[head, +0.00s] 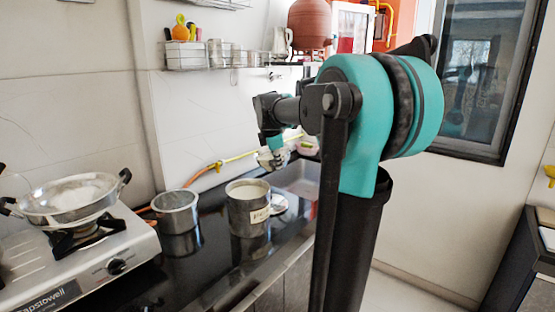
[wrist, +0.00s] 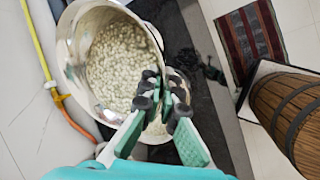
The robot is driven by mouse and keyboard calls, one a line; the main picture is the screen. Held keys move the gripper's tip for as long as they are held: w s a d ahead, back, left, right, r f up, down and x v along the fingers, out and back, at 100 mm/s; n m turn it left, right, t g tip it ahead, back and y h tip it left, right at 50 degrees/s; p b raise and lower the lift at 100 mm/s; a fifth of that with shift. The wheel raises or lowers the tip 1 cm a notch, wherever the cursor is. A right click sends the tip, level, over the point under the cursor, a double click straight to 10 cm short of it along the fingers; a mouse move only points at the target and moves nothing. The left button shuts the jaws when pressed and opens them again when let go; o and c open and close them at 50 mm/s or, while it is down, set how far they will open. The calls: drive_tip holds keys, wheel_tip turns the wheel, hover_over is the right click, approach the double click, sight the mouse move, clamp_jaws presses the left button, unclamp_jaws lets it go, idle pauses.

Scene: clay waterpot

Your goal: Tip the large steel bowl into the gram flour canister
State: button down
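My gripper (wrist: 163,88) has its fingers close together on the rim of the large steel bowl (wrist: 75,75). The bowl holds pale, lumpy grains and looks tilted in the wrist view. In the head view the bowl (head: 272,158) shows small below my gripper, partly hidden, behind the labelled canister. The gram flour canister (head: 238,214) stands upright on the dark counter, with pale flour near its top. In the wrist view a round opening with pale contents (wrist: 156,129) shows below the fingers, mostly hidden; it appears to be this canister.
An empty steel pot (head: 176,222) stands left of the canister. A two-handled pan (head: 60,208) with white contents sits on the stove (head: 110,270). A yellow-orange hose (head: 228,160) runs along the wall. A wall rack (head: 187,58) holds containers. A wooden barrel (wrist: 285,110) shows in the wrist view.

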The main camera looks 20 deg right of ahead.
wheel_tip(320, 180, down, 2)
drive_tip(key=shift+h, duration=0.5)
drive_tip(key=shift+f+n+h, duration=0.1)
drive_tip(key=shift+n+h, duration=0.2)
drive_tip(key=shift+h, duration=0.4)
drive_tip(key=shift+a, duration=0.1)
drive_tip(key=shift+a+h, duration=0.1)
drive_tip(key=shift+h, duration=0.6)
drive_tip(key=shift+a+n+h, duration=0.15)
drive_tip(key=shift+n+h, duration=0.15)
drive_tip(key=shift+h, duration=0.3)
